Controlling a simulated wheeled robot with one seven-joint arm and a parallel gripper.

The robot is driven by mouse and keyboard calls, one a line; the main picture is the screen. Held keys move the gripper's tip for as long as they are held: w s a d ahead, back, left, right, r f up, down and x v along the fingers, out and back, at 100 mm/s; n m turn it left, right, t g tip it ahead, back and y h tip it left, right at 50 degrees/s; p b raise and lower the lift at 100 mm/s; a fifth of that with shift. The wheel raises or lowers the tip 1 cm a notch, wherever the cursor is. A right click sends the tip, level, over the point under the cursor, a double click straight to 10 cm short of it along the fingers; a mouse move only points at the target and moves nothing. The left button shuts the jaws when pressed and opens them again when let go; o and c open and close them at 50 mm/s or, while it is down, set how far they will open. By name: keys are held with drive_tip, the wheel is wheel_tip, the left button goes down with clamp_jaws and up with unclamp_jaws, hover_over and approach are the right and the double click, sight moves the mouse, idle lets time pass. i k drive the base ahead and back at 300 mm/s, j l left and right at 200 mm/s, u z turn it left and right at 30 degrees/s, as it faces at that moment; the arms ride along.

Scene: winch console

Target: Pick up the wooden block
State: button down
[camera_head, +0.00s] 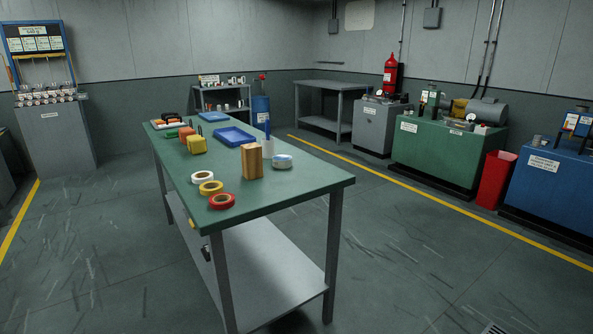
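The wooden block (251,161) stands upright on the green-topped workbench (310,181), toward its near right part. My gripper is not in the head view, and nothing touches the block from above.
White, yellow and red tape rolls (221,200) lie at the bench's near left. A yellow object (196,145) and a blue tray (234,136) lie farther back. Floor is open around the bench. Green (436,153) and blue (553,186) cabinets line the right.

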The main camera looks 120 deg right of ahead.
sight(251, 159)
drive_tip(key=z, duration=4)
